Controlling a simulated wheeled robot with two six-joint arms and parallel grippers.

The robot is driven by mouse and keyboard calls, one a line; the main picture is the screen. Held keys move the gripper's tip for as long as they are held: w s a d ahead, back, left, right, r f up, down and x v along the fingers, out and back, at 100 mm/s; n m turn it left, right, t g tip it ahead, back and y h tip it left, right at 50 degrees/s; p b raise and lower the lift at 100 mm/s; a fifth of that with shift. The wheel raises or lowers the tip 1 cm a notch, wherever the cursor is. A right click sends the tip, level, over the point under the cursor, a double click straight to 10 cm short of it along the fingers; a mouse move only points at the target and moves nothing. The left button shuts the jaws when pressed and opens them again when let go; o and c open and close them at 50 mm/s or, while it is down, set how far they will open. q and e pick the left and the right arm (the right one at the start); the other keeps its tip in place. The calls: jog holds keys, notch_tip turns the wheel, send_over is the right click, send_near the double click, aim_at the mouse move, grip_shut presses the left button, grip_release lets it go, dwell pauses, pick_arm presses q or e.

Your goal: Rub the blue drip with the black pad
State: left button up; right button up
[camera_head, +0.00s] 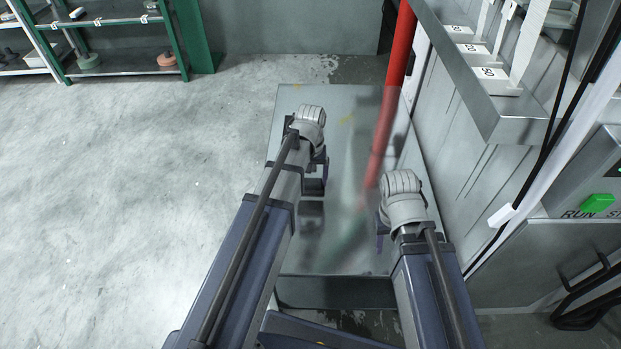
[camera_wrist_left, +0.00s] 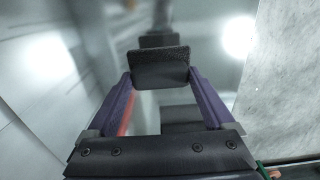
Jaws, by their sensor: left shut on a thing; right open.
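My left gripper (camera_head: 316,172) is over the middle of the shiny metal table (camera_head: 350,255). It is shut on the black pad (camera_head: 314,187). In the left wrist view the black pad (camera_wrist_left: 160,68) sits between the two purple fingers, and its dark reflection shows on the metal beyond it. I cannot tell whether the pad touches the metal. My right gripper (camera_head: 383,232) is open near the table's right side, partly hidden by its own wrist. I cannot make out a blue drip in either view.
A red pipe (camera_head: 397,70) rises behind the table. A grey machine wall (camera_head: 450,130) with a tagged ledge (camera_head: 495,110) borders the right side. A green button (camera_head: 597,203) is at far right. Green-framed shelves (camera_head: 120,55) stand at back left. The floor (camera_head: 130,190) on the left is clear.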

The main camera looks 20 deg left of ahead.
pick_arm(q)
jog(key=shift+r+p, duration=0.35)
jog(key=shift+r, duration=0.4)
pick_arm(e)
jog(key=shift+r, duration=0.7)
jog(key=shift+r, duration=0.1)
pick_arm(q)
notch_tip(320, 180, up, 3)
jog(key=p, duration=0.3)
pick_arm(e)
notch_tip(320, 180, up, 3)
jog(key=shift+f, duration=0.1)
